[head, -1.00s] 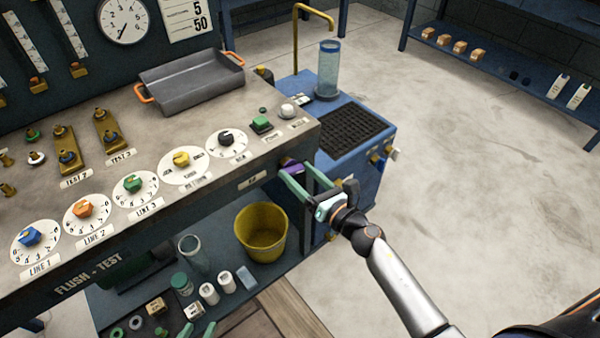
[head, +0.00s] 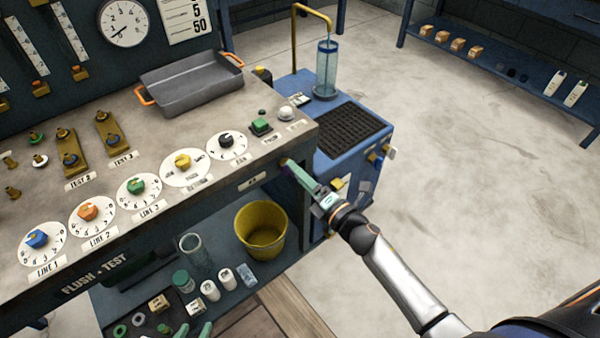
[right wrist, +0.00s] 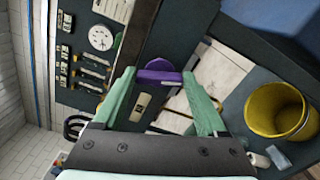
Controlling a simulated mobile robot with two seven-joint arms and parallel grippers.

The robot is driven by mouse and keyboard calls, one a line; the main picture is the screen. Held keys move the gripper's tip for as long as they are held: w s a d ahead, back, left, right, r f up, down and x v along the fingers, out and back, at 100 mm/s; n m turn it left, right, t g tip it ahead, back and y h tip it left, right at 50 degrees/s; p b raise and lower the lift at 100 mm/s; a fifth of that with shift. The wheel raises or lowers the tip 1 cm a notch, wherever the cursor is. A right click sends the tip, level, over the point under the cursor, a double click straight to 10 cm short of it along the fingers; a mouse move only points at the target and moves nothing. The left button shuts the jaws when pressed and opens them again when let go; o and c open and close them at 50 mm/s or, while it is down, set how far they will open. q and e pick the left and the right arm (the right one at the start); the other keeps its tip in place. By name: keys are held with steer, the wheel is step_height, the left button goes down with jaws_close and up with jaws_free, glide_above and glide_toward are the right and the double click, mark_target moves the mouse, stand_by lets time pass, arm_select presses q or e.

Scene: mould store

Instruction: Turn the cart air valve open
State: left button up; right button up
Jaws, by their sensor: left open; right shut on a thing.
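The purple air valve handle (head: 288,165) is on the front face of the bench-like cart (head: 225,203), near its right end. Only a small part of it shows in the head view. My right gripper (head: 291,170) is shut on it. In the right wrist view, the purple handle (right wrist: 158,76) lies between the tips of the two green fingers (right wrist: 158,74). My left gripper (head: 193,332) is open at the bottom edge of the head view; only its green fingertips show, with nothing between them.
A blue unit with a black grate (head: 352,130) stands just right of the cart. A yellow bucket (head: 262,232) and several small jars are on the lower shelf (head: 225,308). Dials, knobs and a grey tray (head: 190,85) are on the cart top. Open floor lies to the right.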

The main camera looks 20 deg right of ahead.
steer(key=shift+f+m+p, duration=0.15)
steer(key=shift+m+p, duration=0.3)
steer(key=shift+m, duration=1.55)
steer(key=o, duration=1.3)
steer(key=shift+s, duration=0.1)
steer(key=v, duration=1.2)
steer(key=shift+s, duration=0.15)
steer(key=shift+d, duration=0.1)
